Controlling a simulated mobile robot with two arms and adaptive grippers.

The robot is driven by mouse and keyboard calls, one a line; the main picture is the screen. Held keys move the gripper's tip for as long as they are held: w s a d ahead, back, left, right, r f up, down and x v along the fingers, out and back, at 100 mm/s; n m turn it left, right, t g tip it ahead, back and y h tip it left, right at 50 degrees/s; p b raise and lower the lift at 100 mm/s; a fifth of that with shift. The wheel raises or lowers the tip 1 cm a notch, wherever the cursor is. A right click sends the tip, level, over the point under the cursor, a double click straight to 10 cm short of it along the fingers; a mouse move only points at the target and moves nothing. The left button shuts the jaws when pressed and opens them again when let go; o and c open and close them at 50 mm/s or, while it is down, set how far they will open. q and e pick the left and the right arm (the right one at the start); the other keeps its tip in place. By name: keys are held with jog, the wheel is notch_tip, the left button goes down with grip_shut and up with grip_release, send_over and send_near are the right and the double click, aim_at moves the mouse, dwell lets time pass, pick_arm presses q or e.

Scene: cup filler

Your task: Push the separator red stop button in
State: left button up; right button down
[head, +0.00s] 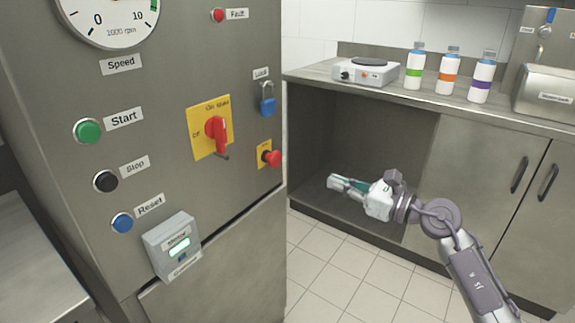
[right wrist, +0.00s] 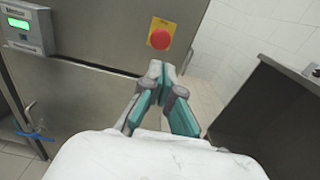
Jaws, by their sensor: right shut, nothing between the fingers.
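The red stop button (head: 273,158) is a mushroom head on a yellow plate (head: 264,150), on the right part of the grey cabinet front, below the padlock. It also shows in the right wrist view (right wrist: 160,39), beyond the fingertips. My right gripper (head: 333,182) is shut and empty. In the head view it is right of the button and a little lower, apart from it. In the right wrist view the closed fingertips (right wrist: 162,70) appear just below the button. My left gripper is not in view.
The cabinet front (head: 230,60) also carries a red rotary switch (head: 215,130), a blue padlock (head: 267,100), green, black and blue buttons and a grey display box (head: 172,246). A counter (head: 385,95) with bottles and a hot plate stands behind my right arm. The tiled floor is clear.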

jog(key=b, duration=0.1)
send_near(278, 161)
jog(key=x, duration=0.7)
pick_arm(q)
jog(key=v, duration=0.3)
pick_arm(e)
jog(key=shift+w+a, duration=0.1)
jog(key=shift+a, duration=0.1)
